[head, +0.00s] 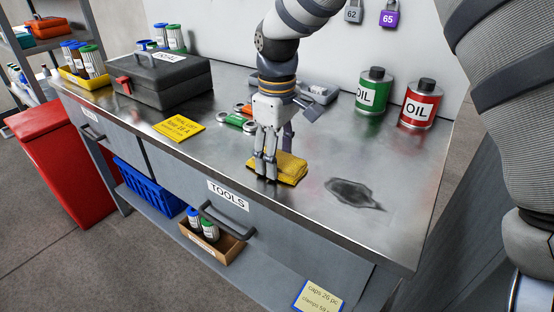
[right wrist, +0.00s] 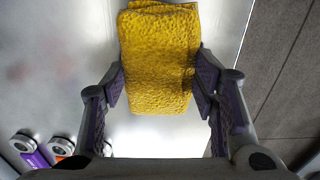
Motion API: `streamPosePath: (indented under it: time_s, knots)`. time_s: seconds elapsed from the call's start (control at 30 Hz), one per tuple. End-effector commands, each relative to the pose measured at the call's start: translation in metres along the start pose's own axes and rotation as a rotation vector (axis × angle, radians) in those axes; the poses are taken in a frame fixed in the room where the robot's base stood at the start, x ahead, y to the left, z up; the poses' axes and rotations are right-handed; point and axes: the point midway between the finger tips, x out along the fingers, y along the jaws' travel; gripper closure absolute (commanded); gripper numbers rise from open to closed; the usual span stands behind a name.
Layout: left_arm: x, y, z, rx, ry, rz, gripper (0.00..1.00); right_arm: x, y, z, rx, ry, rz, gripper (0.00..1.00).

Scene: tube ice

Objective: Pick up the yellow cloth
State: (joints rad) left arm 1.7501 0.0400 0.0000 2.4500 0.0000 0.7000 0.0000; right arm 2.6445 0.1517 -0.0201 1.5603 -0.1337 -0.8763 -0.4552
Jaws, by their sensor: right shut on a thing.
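The yellow cloth (head: 291,168) is a folded, textured block near the front edge of the metal workbench (head: 235,105). My right gripper (head: 276,166) comes down on it from above and is shut on it. In the right wrist view the cloth (right wrist: 158,60) sits between the two purple-padded fingers (right wrist: 160,88), which press on its two sides. I cannot tell whether the cloth still touches the bench top. The far fingertip is hidden behind the cloth in the head view. My left gripper is not in view.
A dark oily stain (head: 352,193) lies right of the cloth. Green (head: 373,97) and red (head: 420,104) oil cans stand at the back right. A drawer handle (head: 226,222) projects below.

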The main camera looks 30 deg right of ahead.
Motion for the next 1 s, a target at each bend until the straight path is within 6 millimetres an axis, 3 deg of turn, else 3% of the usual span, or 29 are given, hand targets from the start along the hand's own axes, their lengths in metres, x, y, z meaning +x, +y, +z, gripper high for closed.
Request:
streamPosePath:
  time_s: [0.17,0.3,0.37,0.5,0.73,1.0]
  knots:
    - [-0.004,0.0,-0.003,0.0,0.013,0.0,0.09,-0.011,0.0,-0.001,0.0,0.003,0.002,0.7]
    - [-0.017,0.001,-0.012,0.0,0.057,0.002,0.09,-0.043,-0.002,0.001,-0.001,0.012,0.006,0.7]
    - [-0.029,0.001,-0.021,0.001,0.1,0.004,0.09,-0.062,-0.015,0.006,-0.004,0.019,0.01,0.7]
    - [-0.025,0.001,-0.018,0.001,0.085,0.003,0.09,-0.093,-0.046,0.017,-0.003,0.007,0.005,0.7]
    - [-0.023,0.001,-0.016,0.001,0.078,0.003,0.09,-0.121,-0.112,0.042,-0.002,-0.003,0.002,0.7]
    - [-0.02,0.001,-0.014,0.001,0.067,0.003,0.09,-0.126,-0.13,0.049,-0.004,-0.014,-0.011,0.7]
